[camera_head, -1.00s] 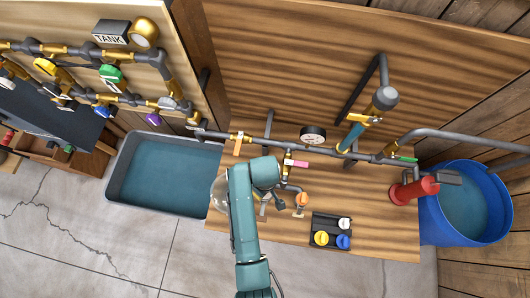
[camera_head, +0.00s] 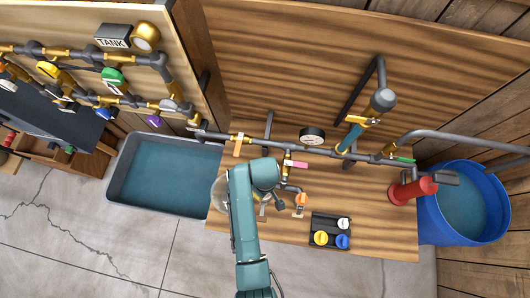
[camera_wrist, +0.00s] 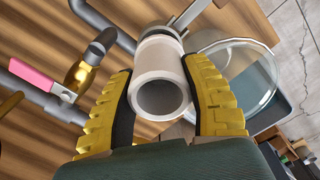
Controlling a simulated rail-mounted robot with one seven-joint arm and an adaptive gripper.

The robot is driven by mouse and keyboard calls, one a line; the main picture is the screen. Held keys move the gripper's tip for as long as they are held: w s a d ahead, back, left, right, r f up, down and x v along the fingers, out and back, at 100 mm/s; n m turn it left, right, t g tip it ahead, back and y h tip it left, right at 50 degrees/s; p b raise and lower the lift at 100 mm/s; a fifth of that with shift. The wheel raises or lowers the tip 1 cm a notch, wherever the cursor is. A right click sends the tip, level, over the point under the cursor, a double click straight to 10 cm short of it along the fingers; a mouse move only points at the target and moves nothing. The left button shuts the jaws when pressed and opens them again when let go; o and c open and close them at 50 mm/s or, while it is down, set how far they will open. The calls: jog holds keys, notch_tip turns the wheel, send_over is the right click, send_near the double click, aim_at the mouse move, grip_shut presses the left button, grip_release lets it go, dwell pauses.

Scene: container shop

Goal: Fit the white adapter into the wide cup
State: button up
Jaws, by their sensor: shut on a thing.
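The white adapter (camera_wrist: 158,78) is a short, hollow, stepped tube. My gripper (camera_wrist: 160,72) is shut on it, with one yellow ribbed finger on each side. The adapter's open end faces the wrist camera; its far end overlaps a grey metal part behind it. A clear, wide round vessel (camera_wrist: 272,92), which looks like the wide cup, is behind and to the right of the adapter in the wrist view. It also shows left of my arm in the head view (camera_head: 217,192), partly hidden. I cannot tell whether adapter and vessel touch. My arm hides the fingers in the head view.
Grey pipes with a pink-handled valve (camera_wrist: 35,77) run close on the left in the wrist view. A black tray (camera_head: 322,243) with yellow, blue and white pieces is right of my arm. An orange-topped fitting (camera_head: 301,200) stands nearer. A water tank (camera_head: 165,205) is at left.

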jog(key=shift+f, duration=0.15)
jog(key=shift+f+b, duration=0.5)
jog(key=shift+f, duration=0.15)
jog(key=shift+f, duration=0.15)
dwell(1.2)
jog(key=shift+f, duration=0.35)
jog(key=shift+f, duration=0.1)
jog(key=o, duration=1.2)
notch_tip(320, 180, up, 12)
jog(key=shift+r, duration=0.1)
